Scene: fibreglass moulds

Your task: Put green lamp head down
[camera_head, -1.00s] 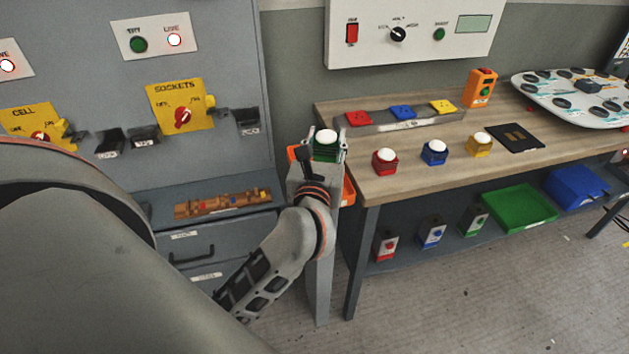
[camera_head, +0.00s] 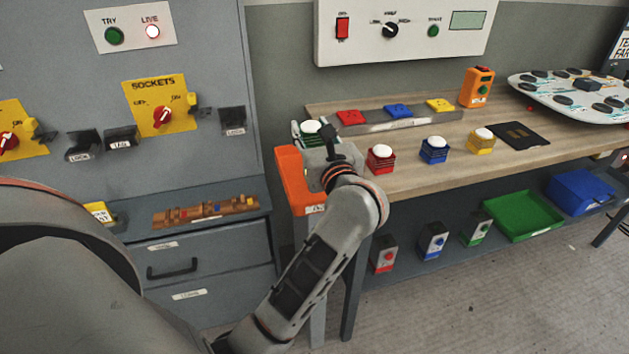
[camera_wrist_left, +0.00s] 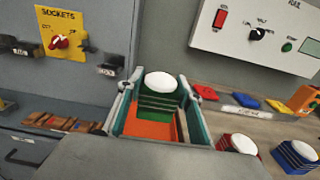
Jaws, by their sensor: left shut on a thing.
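The green lamp head (camera_head: 309,129) has a white dome on a ribbed green base. The red lamp head (camera_head: 381,157), blue lamp head (camera_head: 434,149) and yellow lamp head (camera_head: 481,141) stand in a row on the bench. My right gripper is not in view.
An orange bin (camera_head: 291,180) stands at the bench's left end, beside my left wrist. A grey rack (camera_head: 395,125) with red, blue and yellow blocks lies behind the lamp heads. A black mat (camera_head: 521,134) lies at right. The grey cabinet (camera_head: 190,60) is close at left.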

